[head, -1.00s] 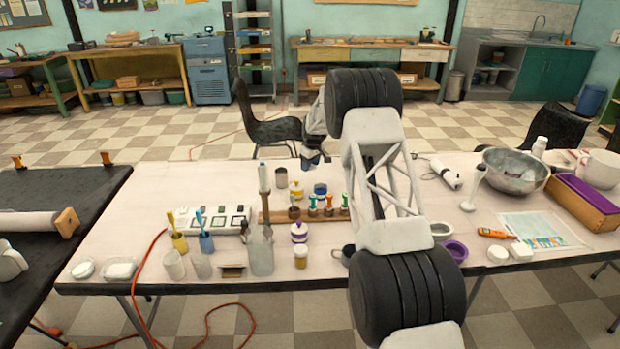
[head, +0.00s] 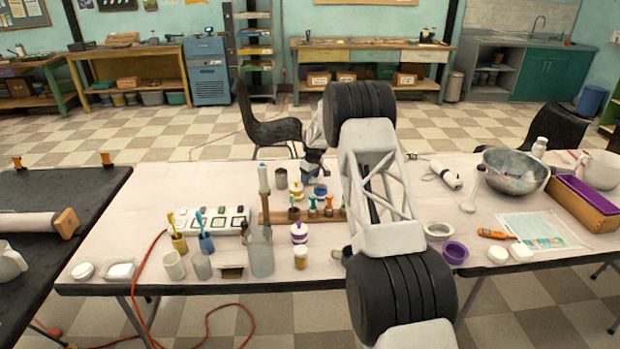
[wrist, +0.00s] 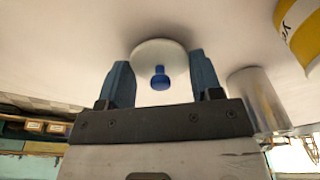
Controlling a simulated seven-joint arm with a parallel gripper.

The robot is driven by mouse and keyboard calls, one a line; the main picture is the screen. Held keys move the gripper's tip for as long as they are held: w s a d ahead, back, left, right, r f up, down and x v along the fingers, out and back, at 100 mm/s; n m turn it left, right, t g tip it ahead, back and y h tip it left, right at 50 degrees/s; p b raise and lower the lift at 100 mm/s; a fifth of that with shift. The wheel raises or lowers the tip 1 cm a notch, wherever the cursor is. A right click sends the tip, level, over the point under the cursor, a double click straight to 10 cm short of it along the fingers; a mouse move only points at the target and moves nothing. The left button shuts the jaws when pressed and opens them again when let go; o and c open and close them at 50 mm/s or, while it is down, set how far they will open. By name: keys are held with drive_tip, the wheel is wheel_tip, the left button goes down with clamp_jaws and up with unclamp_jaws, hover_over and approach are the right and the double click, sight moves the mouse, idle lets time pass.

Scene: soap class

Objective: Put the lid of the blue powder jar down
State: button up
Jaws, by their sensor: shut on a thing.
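My gripper (wrist: 160,62) has its two blue-grey fingers on either side of a round white lid with a blue knob (wrist: 158,80) in the wrist view. It is shut on this lid, close to the white tabletop; I cannot tell whether the lid touches it. In the head view my gripper (head: 315,168) is small and partly behind my arm, at the far part of the table. The blue powder jar (head: 320,190) stands just in front of it; its top is too small to make out. The lid is not clear in the head view.
A metal cylinder (wrist: 256,98) and a yellow-labelled jar (wrist: 300,32) stand close to the right in the wrist view. In the head view a wooden rack with stamps (head: 311,213), a purple-banded jar (head: 299,233) and a power strip (head: 215,221) stand nearer. Bare tabletop lies to the far left.

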sight(313, 181)
drive_tip(key=shift+f, duration=0.3)
drive_tip(key=o, duration=0.9)
drive_tip(key=shift+r, duration=0.15)
wheel_tip(313, 181, up, 12)
drive_tip(key=s+d, duration=0.1)
drive_tip(key=shift+d, duration=0.15)
drive_tip(key=shift+s, duration=0.1)
idle(0.5)
idle(0.4)
